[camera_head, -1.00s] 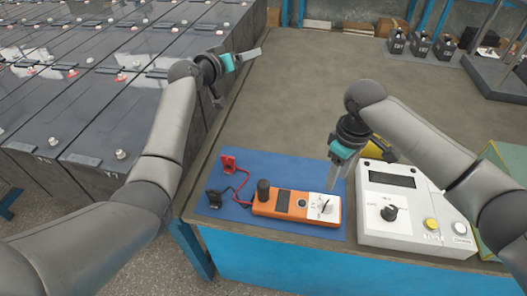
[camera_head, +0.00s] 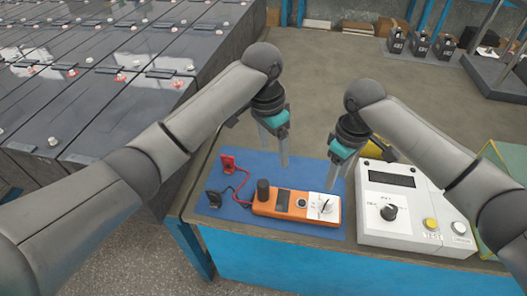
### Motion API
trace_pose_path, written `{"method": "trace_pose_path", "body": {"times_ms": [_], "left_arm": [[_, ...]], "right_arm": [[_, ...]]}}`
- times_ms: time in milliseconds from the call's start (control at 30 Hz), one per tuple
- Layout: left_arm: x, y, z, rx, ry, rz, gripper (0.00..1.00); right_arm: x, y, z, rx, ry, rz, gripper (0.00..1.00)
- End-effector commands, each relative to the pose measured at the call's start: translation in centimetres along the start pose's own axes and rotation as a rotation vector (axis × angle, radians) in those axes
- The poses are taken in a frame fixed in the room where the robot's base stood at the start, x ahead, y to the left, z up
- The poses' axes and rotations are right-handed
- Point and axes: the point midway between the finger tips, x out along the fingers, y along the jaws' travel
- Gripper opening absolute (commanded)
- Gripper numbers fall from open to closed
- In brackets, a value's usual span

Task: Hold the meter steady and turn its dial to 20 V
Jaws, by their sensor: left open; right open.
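The orange meter (camera_head: 270,207) lies on a blue mat (camera_head: 228,222) near the table's front edge. Its dial (camera_head: 324,206) sits on a white panel at its right end; the dial's setting is too small to read. A black knob (camera_head: 263,190) stands at its left end. My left gripper (camera_head: 277,160) is open and empty, pointing down above and behind the middle of the meter. My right gripper (camera_head: 338,182) is open and points down just above and behind the dial panel, apparently not gripping it.
Red and black probes (camera_head: 228,165) with leads lie left of the meter. A white tester box (camera_head: 410,215) stands close on the right. Several small batteries (camera_head: 420,46) stand at the back right. Battery rows (camera_head: 90,100) fill the left. The table's middle is clear.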

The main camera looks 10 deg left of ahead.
Motion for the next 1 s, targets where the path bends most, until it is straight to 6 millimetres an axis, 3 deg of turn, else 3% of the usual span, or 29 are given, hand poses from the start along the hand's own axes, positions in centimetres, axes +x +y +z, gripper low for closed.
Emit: {"method": "trace_pose_path", "body": {"times_ms": [133,367,800,1000], "left_arm": [[0.3,-0.5,2.1,0.022,-0.097,-0.042,0.77],[2.2,-0.7,2.9,0.024,-0.123,-0.049,0.77],[10.7,-1.1,3.9,0.023,-0.121,-0.048,0.77],[13.7,-1.2,4.1,0.023,-0.119,-0.047,0.77]], "right_arm": [[0.0,0.0,0.0,0.0,0.0,0.0,0.5],[0.0,0.0,0.0,0.0,0.0,0.0,0.5],[0.0,0.0,0.0,0.0,0.0,0.0,0.5],[0.0,0.0,0.0,0.0,0.0,0.0,0.5]]}}
